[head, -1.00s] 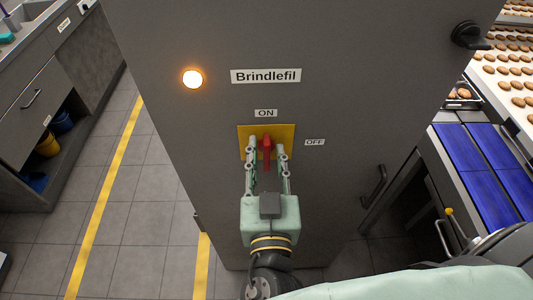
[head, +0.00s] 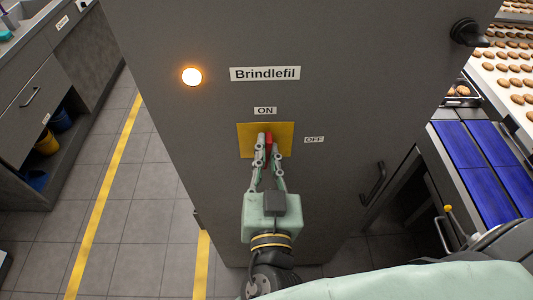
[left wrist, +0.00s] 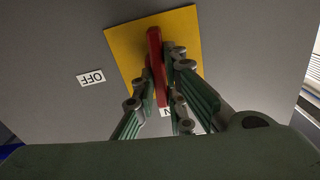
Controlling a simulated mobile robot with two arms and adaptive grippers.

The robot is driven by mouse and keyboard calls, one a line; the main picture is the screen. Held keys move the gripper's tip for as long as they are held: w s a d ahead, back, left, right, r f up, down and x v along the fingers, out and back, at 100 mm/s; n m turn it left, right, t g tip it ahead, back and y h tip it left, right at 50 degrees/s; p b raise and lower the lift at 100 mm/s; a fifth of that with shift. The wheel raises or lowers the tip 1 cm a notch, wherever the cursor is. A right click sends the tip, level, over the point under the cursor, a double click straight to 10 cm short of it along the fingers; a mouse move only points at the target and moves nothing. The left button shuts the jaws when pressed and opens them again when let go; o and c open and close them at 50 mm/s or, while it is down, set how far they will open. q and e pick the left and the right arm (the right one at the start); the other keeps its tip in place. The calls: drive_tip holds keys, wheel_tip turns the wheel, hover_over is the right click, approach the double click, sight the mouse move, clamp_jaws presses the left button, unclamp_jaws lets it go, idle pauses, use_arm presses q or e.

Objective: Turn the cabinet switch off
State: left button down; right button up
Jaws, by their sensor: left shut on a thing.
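The cabinet switch is a red handle (head: 269,138) on a yellow plate (head: 284,137) on the grey cabinet front. The handle points up toward the ON label (head: 265,111); the OFF label (head: 314,140) is to its right. My left gripper (head: 267,148) is at the plate, shut on the red handle, and partly hides it. In the left wrist view the red handle (left wrist: 155,60) stands between the fingers, with the yellow plate (left wrist: 125,45) behind it. A round lamp (head: 192,76) on the cabinet glows orange. My right gripper is not in view.
The Brindlefil label (head: 265,74) is above the switch. A black knob (head: 468,35) and a dark door handle (head: 374,184) are on the cabinet's right side. Blue conveyor belts (head: 475,165) and biscuit trays stand at right. The floor at left is clear.

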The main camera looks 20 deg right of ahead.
use_arm(q)
drive_tip(key=m, duration=0.4)
drive_tip(key=shift+d+p, duration=0.15)
drive_tip(key=shift+p, duration=0.25)
drive_tip(key=shift+s+d+f+m+p, duration=0.15)
drive_tip(key=shift+m+p, duration=0.6)
drive_tip(key=shift+m, duration=1.3)
drive_tip(key=shift+w+f+m+p, duration=0.1)
drive_tip(key=shift+m+p, duration=0.6)
drive_tip(key=shift+m, duration=1.4)
drive_tip(key=shift+s+d+f+m+p, duration=0.15)
drive_tip(key=shift+m+p, duration=0.6)
drive_tip(key=shift+m, duration=1.3)
drive_tip(key=shift+w, duration=0.1)
drive_tip(key=c, duration=1.8)
unclamp_jaws()
